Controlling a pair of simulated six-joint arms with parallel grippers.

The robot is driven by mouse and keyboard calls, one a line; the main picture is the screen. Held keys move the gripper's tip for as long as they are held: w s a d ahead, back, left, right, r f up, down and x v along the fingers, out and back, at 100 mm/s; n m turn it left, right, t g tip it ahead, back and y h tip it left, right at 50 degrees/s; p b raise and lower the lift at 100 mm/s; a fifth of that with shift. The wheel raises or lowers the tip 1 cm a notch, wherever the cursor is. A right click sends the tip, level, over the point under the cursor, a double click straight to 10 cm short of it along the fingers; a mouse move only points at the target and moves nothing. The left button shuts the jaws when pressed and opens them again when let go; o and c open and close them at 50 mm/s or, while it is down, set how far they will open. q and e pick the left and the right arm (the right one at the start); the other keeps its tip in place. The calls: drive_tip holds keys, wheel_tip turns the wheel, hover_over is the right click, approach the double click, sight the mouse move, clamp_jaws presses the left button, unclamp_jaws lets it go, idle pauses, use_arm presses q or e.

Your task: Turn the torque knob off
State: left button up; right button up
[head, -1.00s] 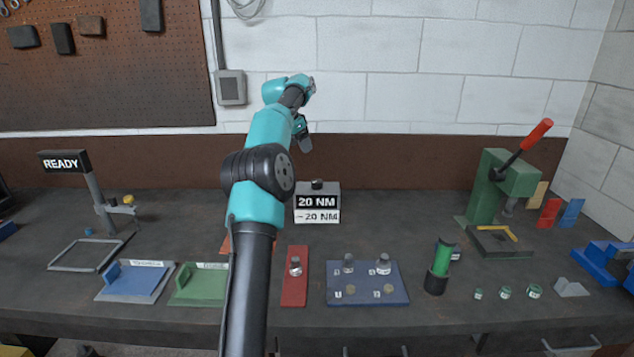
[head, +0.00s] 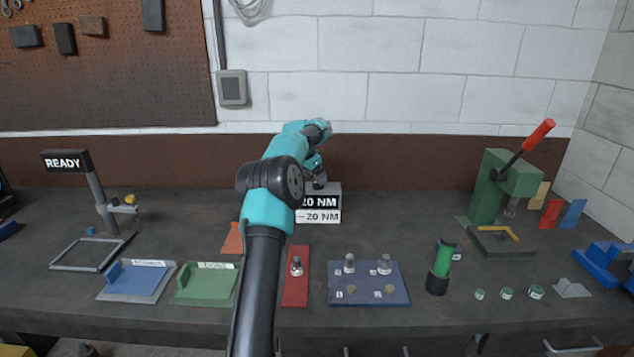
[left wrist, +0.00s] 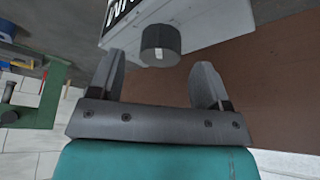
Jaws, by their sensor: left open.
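The torque box (head: 319,217) stands at the back middle of the bench, with "20 NM" on its display and "– 20 NM" below. Its dark round knob (left wrist: 160,45) shows in the left wrist view with a small white mark on its side. My left gripper (head: 319,184) is at the top of the box in the head view. In the left wrist view its open fingers (left wrist: 162,84) point toward the knob, one to each side, and nothing is between their tips that I can see touching. In the head view the arm and gripper hide the knob and part of the box. My right gripper is not in view.
A red strip (head: 296,290) and a blue plate (head: 368,297) with metal fittings lie in front of the box. A green press (head: 490,200) with a red-handled lever stands at the right. A "READY" sign stand (head: 100,200) is at the left. The wall is close behind.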

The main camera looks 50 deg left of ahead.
use_arm(q)
drive_tip(key=shift+x, duration=1.5)
drive_tip(key=shift+r, duration=0.1)
drive_tip(key=c, duration=0.9)
